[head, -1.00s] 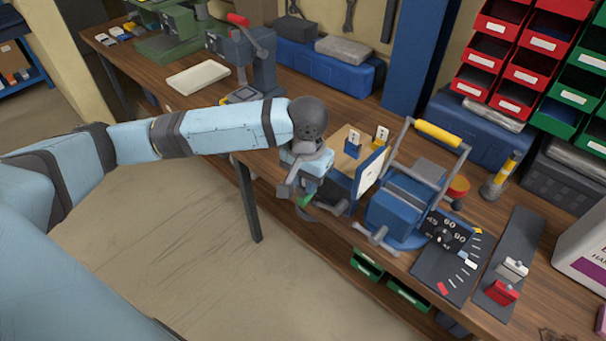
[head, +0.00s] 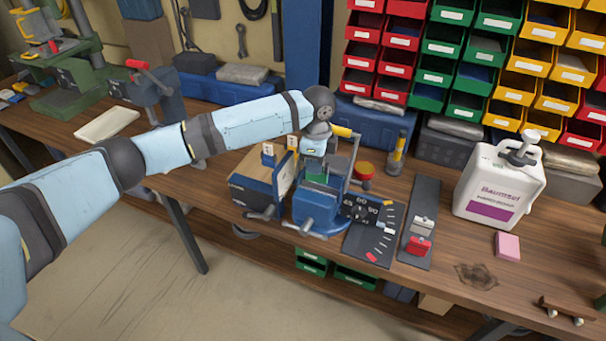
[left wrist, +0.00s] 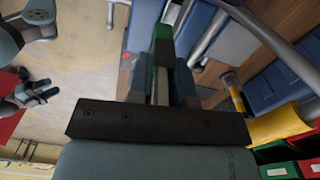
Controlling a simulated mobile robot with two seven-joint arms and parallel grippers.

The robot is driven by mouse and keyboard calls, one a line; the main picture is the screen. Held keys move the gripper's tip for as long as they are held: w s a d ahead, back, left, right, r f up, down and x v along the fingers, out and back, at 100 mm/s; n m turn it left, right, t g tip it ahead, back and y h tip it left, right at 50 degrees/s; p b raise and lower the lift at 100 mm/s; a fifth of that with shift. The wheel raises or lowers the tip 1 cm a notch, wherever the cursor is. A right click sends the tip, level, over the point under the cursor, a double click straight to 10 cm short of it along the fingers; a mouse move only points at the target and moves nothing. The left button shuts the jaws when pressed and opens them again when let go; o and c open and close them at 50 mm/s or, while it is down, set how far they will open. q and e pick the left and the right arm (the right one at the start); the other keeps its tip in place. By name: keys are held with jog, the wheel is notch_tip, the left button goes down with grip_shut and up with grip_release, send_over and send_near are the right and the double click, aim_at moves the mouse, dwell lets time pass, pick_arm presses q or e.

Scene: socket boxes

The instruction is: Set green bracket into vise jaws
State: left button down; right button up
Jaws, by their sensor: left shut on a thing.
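The blue vise (head: 318,212) stands on the workbench, with a grey screw handle at its front and a dark angle dial (head: 360,208) at its right. My left gripper (head: 315,162) is over the vise, pointing down, and is shut on the green bracket (head: 317,179). The bracket also shows as a green end beyond the fingers in the left wrist view (left wrist: 162,34). The bracket's lower part is hidden, so I cannot tell whether it touches the jaws. What looks like my right gripper (left wrist: 32,95) shows small at the left of the left wrist view.
A yellow-handled grey lever (head: 345,132) rises close behind the left gripper. A dark strip with red and grey pieces (head: 424,205), and a white jug (head: 498,188), stand to the right.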

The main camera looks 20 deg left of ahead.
aim_at(317, 178)
pick_arm(q)
jog(key=f+b, duration=0.1)
jog(key=b, duration=0.1)
jog(key=w+f+m+b, duration=0.1)
jog(key=f+b, duration=0.1)
jog(key=shift+w+d+f+m, duration=0.15)
jog(key=shift+f+m, duration=0.15)
jog(key=shift+f, duration=1.5)
jog(key=c, duration=1)
grip_release()
jog(key=shift+o, duration=0.2)
jog(key=shift+r, duration=0.15)
